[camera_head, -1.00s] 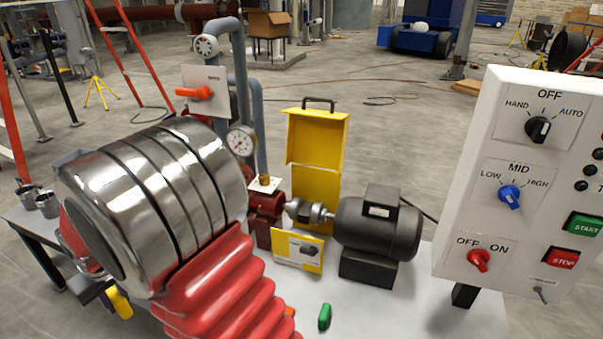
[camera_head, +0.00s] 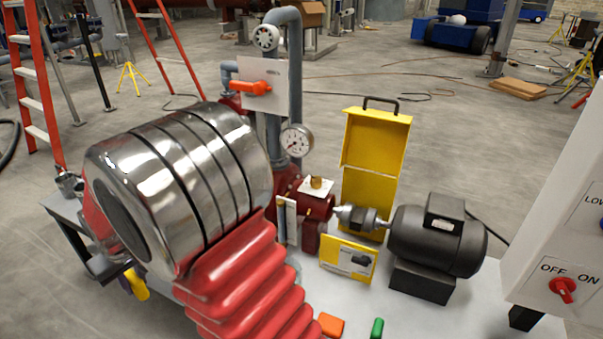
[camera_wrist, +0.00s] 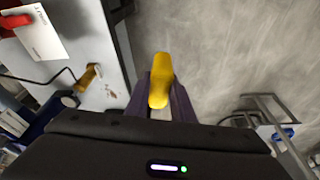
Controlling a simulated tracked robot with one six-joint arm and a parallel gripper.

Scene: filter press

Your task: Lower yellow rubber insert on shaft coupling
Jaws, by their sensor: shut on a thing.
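The yellow rubber insert (camera_wrist: 159,82) is a rounded, elongated piece between the two purple fingers of my gripper (camera_wrist: 160,95) in the wrist view. My gripper is shut on it. In the head view the yellow insert (camera_head: 137,284) shows at the lower left, beside the table's left end. My arm hides part of the gripper there. The shaft coupling (camera_head: 358,217) is a grey metal joint between the red pump (camera_head: 315,207) and the dark motor (camera_head: 437,240). The held insert is well to the left of it and apart from it.
A yellow-framed card (camera_head: 347,258) stands in front. An orange piece (camera_head: 331,324) and a green piece (camera_head: 377,328) lie near the front. A white control panel (camera_head: 560,235) stands at right. Gauge and pipes rise behind the pump.

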